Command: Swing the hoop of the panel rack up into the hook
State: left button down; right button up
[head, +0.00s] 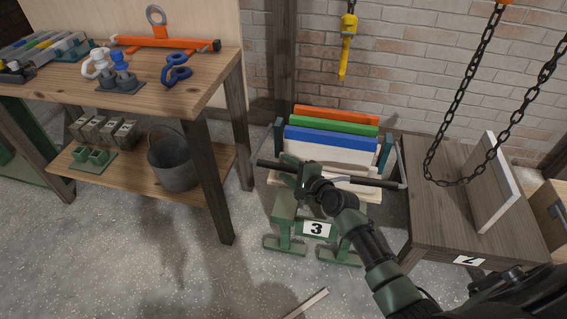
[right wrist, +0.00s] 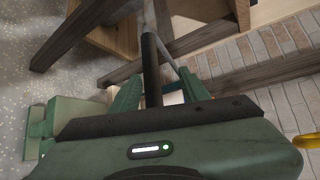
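The panel rack (head: 285,206) is a green stand marked 3, holding upright orange, green, blue and pale panels. Its hoop (head: 375,182) has a dark crossbar lying low across the rack's front, with a grey side arm at its right end. My right gripper (head: 308,180) is at the crossbar, left of its middle. In the right wrist view the black bar (right wrist: 151,70) passes between the two green fingers, with a gap showing on its right side, so the gripper looks open around it. A yellow hook (head: 345,55) hangs above and behind the rack. My left gripper is out of view.
A wooden workbench (head: 205,88) with tools on top and a bucket (head: 172,165) on its lower shelf stands left. A wooden table (head: 432,205) marked 2 stands close on the right, with black chains (head: 457,125) hanging over it. Floor in front is mostly clear.

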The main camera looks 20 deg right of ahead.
jog(key=shift+p+v, duration=1)
jog(key=shift+v, duration=1.25)
jog(key=shift+f, duration=0.1)
